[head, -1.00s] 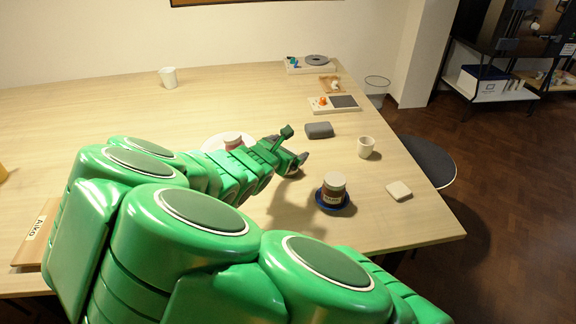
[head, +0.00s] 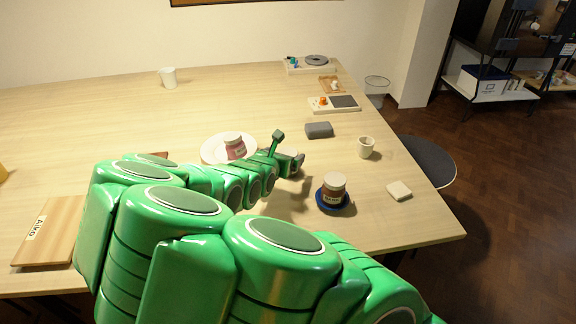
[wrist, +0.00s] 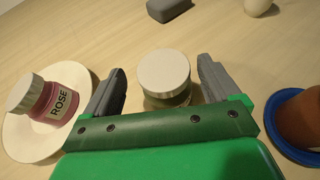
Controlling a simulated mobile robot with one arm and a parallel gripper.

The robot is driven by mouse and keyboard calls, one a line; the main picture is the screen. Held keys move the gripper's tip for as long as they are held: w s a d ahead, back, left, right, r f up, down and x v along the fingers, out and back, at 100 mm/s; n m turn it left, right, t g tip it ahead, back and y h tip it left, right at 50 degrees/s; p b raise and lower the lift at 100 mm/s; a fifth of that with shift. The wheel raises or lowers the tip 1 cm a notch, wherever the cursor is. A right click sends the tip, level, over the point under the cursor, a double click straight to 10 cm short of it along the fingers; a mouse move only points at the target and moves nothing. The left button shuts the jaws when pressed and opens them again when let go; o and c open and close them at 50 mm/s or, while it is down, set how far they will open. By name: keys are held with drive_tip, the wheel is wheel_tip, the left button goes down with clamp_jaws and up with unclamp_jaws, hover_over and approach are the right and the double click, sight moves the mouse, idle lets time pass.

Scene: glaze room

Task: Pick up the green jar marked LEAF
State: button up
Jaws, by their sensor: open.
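A jar with a pale round lid (wrist: 164,72) stands between the fingers of my gripper (wrist: 162,80) in the wrist view. Only a little of its body shows below the lid, olive-green in tone, and no label can be read. My gripper is open, with one finger on each side of the jar; I cannot tell whether either touches it. In the head view my gripper (head: 296,164) is low over the table, right of the white plate, and that jar is hidden behind my arm.
A pink jar marked ROSE (wrist: 58,103) stands on a white plate (wrist: 22,136), left. A brown jar (head: 333,188) stands on a blue saucer (head: 347,204), right. A grey block (head: 318,130), a cup (head: 366,148) and a pale square block (head: 399,191) stand apart. The table's back left is mostly clear.

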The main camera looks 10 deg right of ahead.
drive_tip(key=x, duration=0.3)
drive_tip(key=shift+s+d+f, duration=0.1)
drive_tip(key=shift+s+d, duration=0.05)
drive_tip(key=shift+s, duration=0.05)
drive_tip(key=shift+w+d+f, duration=0.15)
drive_tip(key=shift+w+d, duration=0.05)
drive_tip(key=shift+w, duration=0.25)
drive_tip(key=shift+c, duration=0.5)
drive_tip(key=c, duration=1.2)
